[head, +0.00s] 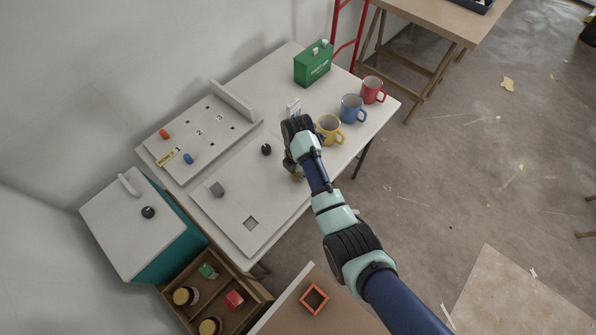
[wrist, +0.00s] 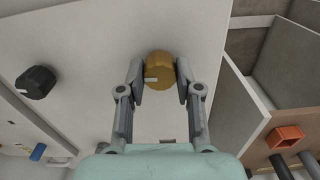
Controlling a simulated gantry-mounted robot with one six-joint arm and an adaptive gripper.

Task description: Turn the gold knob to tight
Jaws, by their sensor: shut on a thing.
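The gold knob (wrist: 159,70) is a faceted round knob with a pale mark on its left side, mounted on a light board. In the wrist view it sits between the two fingers of my gripper (wrist: 160,80), which are shut on its sides. In the head view my gripper (head: 297,172) is over the right part of the board (head: 213,209), and only a small bit of the gold knob shows beneath it. Any lettering around the gold knob cannot be made out.
A black knob (head: 266,149) is on the same board, left of my gripper. Yellow (head: 329,128), blue (head: 351,108) and red (head: 372,90) mugs stand close by at the right. A green box (head: 313,66) stands behind. An open drawer (head: 253,287) is at the lower left.

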